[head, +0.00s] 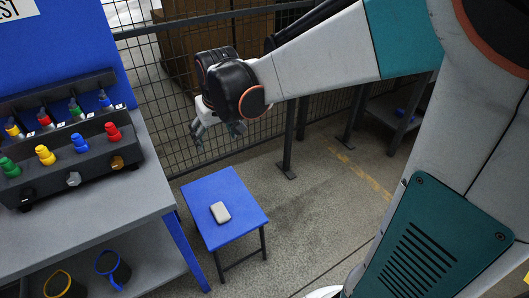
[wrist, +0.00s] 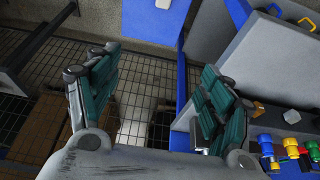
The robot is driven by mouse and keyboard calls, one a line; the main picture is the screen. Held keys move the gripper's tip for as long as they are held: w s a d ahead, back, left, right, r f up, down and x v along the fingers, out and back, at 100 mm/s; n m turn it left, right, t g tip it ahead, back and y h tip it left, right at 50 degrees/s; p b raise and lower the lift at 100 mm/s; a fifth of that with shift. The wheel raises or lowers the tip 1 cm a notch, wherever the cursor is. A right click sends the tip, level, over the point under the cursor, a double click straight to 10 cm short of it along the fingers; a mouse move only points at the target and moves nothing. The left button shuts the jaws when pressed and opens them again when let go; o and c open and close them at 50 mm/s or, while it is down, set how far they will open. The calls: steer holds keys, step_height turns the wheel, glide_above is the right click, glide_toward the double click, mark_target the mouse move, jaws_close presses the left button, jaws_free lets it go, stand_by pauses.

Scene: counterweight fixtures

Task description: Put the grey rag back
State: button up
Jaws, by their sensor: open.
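The grey rag (head: 220,212) looks like a small, pale, folded pad with rounded corners. It lies flat on the blue top of a small stool (head: 238,191). In the wrist view a pale bit of it (wrist: 163,4) shows at the top edge, on the blue stool top (wrist: 150,25). My gripper (head: 218,132) is above and behind the stool in the head view, apart from the rag. Its two green-padded fingers are spread wide in the wrist view (wrist: 160,95), with nothing between them.
A grey workbench (head: 135,200) stands left of the stool. It carries a dark fixture (head: 75,155) with several coloured knobs. Yellow-rimmed (head: 58,283) and blue-rimmed (head: 113,268) bins sit on its lower shelf. A mesh fence (head: 160,95) runs behind. Floor right of the stool is clear.

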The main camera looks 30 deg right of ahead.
steer(key=s+r+t, duration=0.1)
steer(key=s+r, duration=0.1)
steer(key=s, duration=0.8)
steer(key=s+r+t, duration=0.2)
steer(key=s, duration=0.8)
steer(key=shift+s, duration=0.2)
